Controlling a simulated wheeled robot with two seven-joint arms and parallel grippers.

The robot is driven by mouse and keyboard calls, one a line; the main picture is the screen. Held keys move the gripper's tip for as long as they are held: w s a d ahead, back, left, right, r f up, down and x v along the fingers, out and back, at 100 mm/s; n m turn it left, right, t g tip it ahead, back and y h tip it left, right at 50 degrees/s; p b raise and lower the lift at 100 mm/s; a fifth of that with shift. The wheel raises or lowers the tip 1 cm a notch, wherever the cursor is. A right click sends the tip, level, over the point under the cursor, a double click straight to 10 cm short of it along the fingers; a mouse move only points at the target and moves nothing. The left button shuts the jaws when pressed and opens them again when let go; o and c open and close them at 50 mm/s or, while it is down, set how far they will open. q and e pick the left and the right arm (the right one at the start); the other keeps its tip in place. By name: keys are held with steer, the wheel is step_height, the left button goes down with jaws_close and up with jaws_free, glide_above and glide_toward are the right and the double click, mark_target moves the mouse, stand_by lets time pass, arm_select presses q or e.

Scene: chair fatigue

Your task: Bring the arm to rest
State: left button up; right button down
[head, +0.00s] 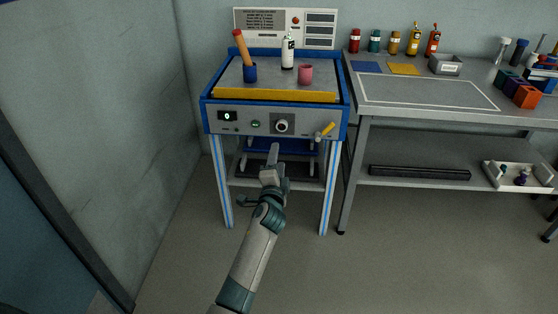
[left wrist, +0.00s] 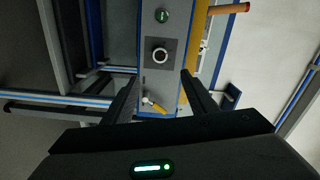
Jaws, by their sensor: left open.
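My left gripper (head: 274,152) is in front of the blue-framed machine, below its grey front panel (head: 262,125). In the left wrist view, its two dark fingers stand apart with nothing between them, so the gripper (left wrist: 158,90) is open and empty. The left arm (head: 255,245) reaches up from the bottom of the head view. My right gripper is not in view.
A workbench (head: 440,108) stands to the right. The floor (head: 400,260) is clear.

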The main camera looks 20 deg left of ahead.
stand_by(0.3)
arm_select(q)
steer(key=s+f+n+g+h, duration=0.1)
steer(key=s+f+n+g, duration=0.2)
steer(key=s+f, duration=0.65)
steer(key=s+f+n+g, duration=0.3)
steer(key=s+f, duration=0.4)
steer(key=s, duration=0.5)
steer(key=s+d+f+n+g+h, duration=0.1)
steer(key=s+d+f+g+h, duration=0.15)
steer(key=s, duration=0.75)
steer(key=s+d+f+n+g+h, duration=0.1)
steer(key=s+d+n+g, duration=0.15)
steer(key=s, duration=0.75)
steer(key=s+d+f+n+g+h, duration=0.1)
steer(key=s+d+f+g, duration=0.15)
steer(key=s, duration=0.75)
step_height(320, 180, down, 16)
steer(key=w+t+p, duration=0.1)
steer(key=p, duration=1.1)
steer(key=shift+w+d+f+m+p, duration=0.15)
steer(key=shift+d+f+m+p, duration=0.05)
steer(key=shift+d+m+p, duration=0.2)
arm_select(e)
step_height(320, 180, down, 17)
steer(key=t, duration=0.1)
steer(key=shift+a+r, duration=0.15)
